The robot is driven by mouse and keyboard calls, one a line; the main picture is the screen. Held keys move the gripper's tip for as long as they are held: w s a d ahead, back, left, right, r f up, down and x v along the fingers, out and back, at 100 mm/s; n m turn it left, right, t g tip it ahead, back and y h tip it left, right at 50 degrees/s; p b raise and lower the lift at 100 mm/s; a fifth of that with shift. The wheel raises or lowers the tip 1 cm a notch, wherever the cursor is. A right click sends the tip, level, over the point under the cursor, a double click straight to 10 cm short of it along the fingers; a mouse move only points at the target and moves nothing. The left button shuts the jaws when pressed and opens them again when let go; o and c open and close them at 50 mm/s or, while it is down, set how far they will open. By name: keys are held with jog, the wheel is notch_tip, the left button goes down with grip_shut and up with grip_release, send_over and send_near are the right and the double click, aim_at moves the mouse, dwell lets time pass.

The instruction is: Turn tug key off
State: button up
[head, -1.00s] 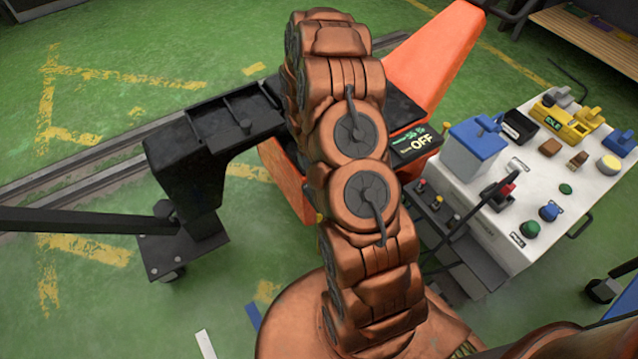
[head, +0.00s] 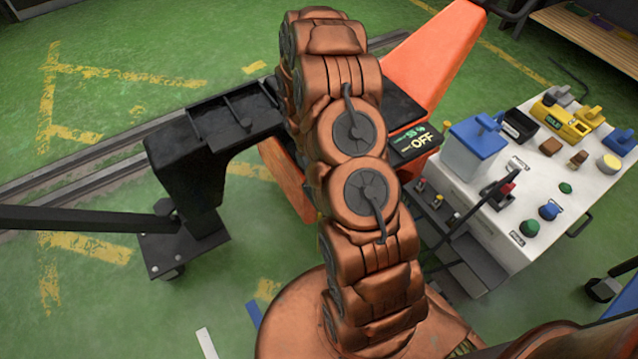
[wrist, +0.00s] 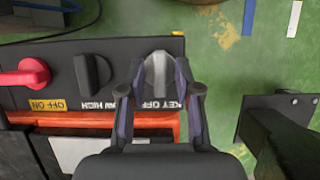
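In the wrist view, a black control panel (wrist: 60,58) carries the tug key (wrist: 158,72), a silver-grey grip above a label partly reading "KEY OFF". My gripper (wrist: 158,66) is over the key with one finger on each side. The fingertips lean inward and appear to be closed on it, though the exact contact is hard to see. The gripper and key are hidden there behind my copper arm.
Left of the key are a black knob (wrist: 92,75) and a red knob (wrist: 25,75) with an "OFF ON" label. A black wheeled stand (head: 190,170) is left of the tug. A white bench (head: 500,235) with buttons and boxes stands right. Green floor is open at left.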

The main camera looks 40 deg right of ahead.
jog(key=shift+o, duration=0.2)
jog(key=shift+r, duration=0.1)
jog(key=v, duration=1.2)
jog(key=shift+s, duration=0.1)
